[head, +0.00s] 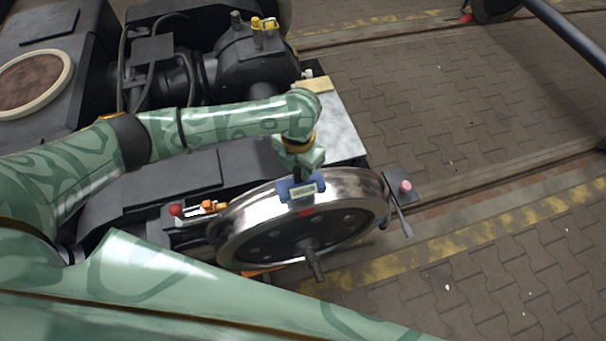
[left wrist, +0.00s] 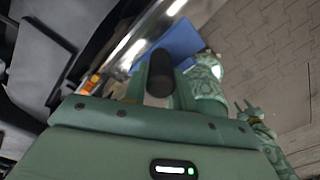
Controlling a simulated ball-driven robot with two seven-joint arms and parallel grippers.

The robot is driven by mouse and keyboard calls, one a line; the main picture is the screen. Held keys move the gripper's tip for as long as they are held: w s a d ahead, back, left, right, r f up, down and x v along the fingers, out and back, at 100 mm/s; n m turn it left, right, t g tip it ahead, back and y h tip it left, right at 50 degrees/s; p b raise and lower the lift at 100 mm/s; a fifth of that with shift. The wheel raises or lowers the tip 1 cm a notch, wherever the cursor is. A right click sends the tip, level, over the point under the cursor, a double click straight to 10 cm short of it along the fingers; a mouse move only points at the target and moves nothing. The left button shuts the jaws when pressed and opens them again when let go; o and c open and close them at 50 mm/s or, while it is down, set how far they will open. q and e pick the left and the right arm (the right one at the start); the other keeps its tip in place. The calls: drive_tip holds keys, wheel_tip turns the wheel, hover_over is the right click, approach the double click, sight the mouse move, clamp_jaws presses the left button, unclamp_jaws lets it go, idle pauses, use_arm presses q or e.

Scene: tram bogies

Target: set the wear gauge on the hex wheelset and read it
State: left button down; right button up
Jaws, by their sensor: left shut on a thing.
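The wear gauge (head: 301,191) is a blue block with a pale display; I cannot read its figures. It sits at the top of the shiny rim of a wheel (head: 235,222), seemingly touching it. The wheel has a dark face and a jutting axle stub; no hex mark is clear. My left gripper (head: 298,172) points down and is shut on the gauge's black grip. The left wrist view shows the grip (left wrist: 160,68) between the fingers and the blue body (left wrist: 180,42) beyond. A small green pronged shape, seemingly my right gripper (left wrist: 242,106), shows there; its jaws are unclear.
Dark bogie frame and machinery (head: 250,60) stand behind the wheel. A pale plate (head: 342,125) lies right of my left wrist. A red knob (head: 176,210) and a pink knob (head: 405,186) flank the wheel. Paved floor (head: 450,110) is open at right.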

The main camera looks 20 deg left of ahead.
use_arm(q)
drive_tip(key=shift+w+d+f, duration=0.1)
drive_tip(key=shift+w+f, duration=0.1)
drive_tip(key=shift+f, duration=0.05)
drive_tip(key=shift+w+d+f+b, duration=0.15)
drive_tip(key=shift+f+b, duration=0.35)
drive_tip(key=shift+f, duration=0.4)
drive_tip(key=shift+w+a+f+b, duration=0.15)
drive_tip(key=shift+f+b, duration=0.3)
drive_tip(key=shift+f, duration=0.45)
drive_tip(key=shift+s+d, duration=0.1)
drive_tip(key=shift+f, duration=0.2)
drive_tip(key=c, duration=1.1)
unclamp_jaws()
drive_tip(key=shift+c, duration=0.2)
wheel_tip(320, 180, up, 12)
drive_tip(key=p, duration=0.5)
drive_tip(key=shift+r, duration=0.25)
